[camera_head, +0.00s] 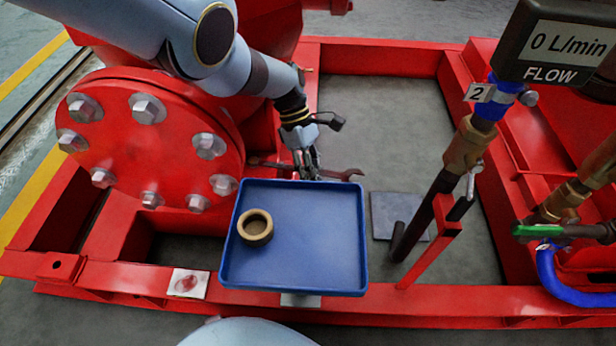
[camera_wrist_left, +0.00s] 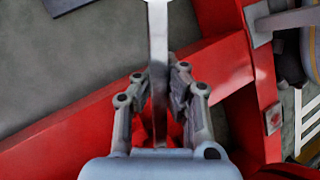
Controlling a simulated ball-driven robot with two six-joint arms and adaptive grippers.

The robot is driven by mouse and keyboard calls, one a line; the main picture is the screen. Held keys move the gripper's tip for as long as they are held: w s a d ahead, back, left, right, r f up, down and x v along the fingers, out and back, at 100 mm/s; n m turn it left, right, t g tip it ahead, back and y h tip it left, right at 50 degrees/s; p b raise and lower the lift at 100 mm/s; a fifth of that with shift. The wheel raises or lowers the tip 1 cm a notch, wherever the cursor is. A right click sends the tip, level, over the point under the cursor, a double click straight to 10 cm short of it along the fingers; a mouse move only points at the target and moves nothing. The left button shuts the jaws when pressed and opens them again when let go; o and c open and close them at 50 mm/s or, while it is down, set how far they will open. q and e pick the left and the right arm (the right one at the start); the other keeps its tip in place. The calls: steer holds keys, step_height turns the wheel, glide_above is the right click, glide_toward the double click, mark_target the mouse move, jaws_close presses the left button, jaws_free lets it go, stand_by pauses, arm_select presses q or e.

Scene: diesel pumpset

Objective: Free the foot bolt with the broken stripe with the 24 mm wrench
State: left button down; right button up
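My left gripper (camera_head: 308,172) comes in from the upper left, just behind the blue tray. In the left wrist view the gripper (camera_wrist_left: 162,80) has its fingers closed around the flat grey shaft of a wrench (camera_wrist_left: 158,45). In the head view the wrench (camera_head: 340,174) lies roughly level, with a dark brownish jaw to the right of the gripper and its other end near the red flange. Its size marking cannot be read. I cannot make out a foot bolt with a broken stripe in either view. My right gripper is not in view.
A blue tray (camera_head: 310,286) holding a brass ring (camera_head: 255,228) stands in front of the gripper. A round red flange (camera_head: 125,150) with several bolts is at left. Pipes with a green-handled valve (camera_head: 540,230) and a flow display (camera_head: 560,45) stand at right. Red frame rails surround grey floor.

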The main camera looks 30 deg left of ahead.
arm_select(q)
steer(key=shift+w+a+n, duration=0.1)
steer(key=shift+w+n, duration=0.3)
steer(key=shift+w, duration=0.1)
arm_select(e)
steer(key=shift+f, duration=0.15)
arm_select(q)
steer(key=shift+r+p, duration=0.45)
steer(key=shift+r, duration=0.25)
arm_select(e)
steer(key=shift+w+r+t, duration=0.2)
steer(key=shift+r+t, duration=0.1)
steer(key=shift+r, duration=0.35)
